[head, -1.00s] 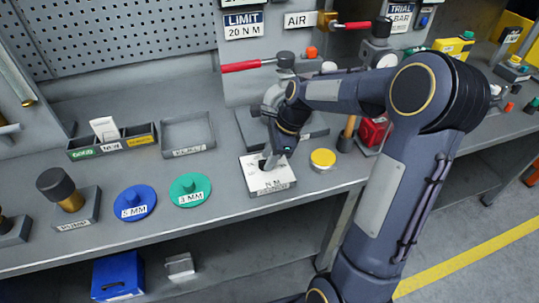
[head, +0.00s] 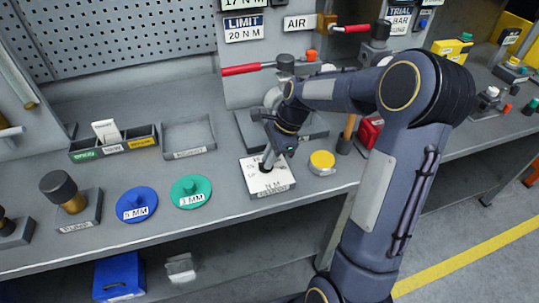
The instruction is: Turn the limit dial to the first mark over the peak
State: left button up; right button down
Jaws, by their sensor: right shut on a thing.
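The limit dial's white scale plate (head: 279,184), marked N M, lies on a dark base at the bench's front edge. My right gripper (head: 267,165) points down at the plate's middle and is shut on the dial's knob. The fingers hide the knob and its pointer, and the scale marks are too small to read. A sign (head: 243,28) on the panel behind reads LIMIT 20 N M. Above it a sign (head: 241,4), cut by the picture's top edge, reads 17 N M. My left gripper is not in view.
A yellow round cap (head: 321,160) stands right of the plate. Green (head: 190,187) and blue (head: 136,199) discs lie to its left. A red-handled lever (head: 242,70) sticks out behind my right arm. An empty tray (head: 188,134) stands further back.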

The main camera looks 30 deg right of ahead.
jog(key=n, duration=0.1)
jog(key=n+g+p, duration=0.1)
jog(key=n, duration=0.1)
jog(key=n+p, duration=0.1)
jog(key=shift+w+r+g, duration=0.15)
jog(key=shift+w+g, duration=0.1)
jog(key=shift+g, duration=0.15)
jog(key=n, duration=0.2)
jog(key=n+g+p, duration=0.1)
jog(key=n, duration=0.1)
jog(key=n+g+p, duration=0.1)
jog(key=shift+w+a+n+h, duration=0.1)
jog(key=shift+w+n+h, duration=0.2)
jog(key=shift+n, duration=0.1)
jog(key=n+h, duration=0.1)
jog(key=n, duration=0.1)
jog(key=n+g+p, duration=0.1)
jog(key=n, duration=0.2)
jog(key=shift+w+a+h, duration=0.1)
jog(key=shift+a+h, duration=0.1)
jog(key=shift+h, duration=0.2)
jog(key=n+h, duration=0.1)
jog(key=n, duration=0.3)
jog(key=shift+a+g, duration=0.15)
jog(key=shift+g, duration=0.25)
jog(key=shift+a+n+h, duration=0.1)
jog(key=shift+n+h, duration=0.6)
jog(key=shift+n, duration=0.8)
jog(key=c, duration=1.5)
grip_release()
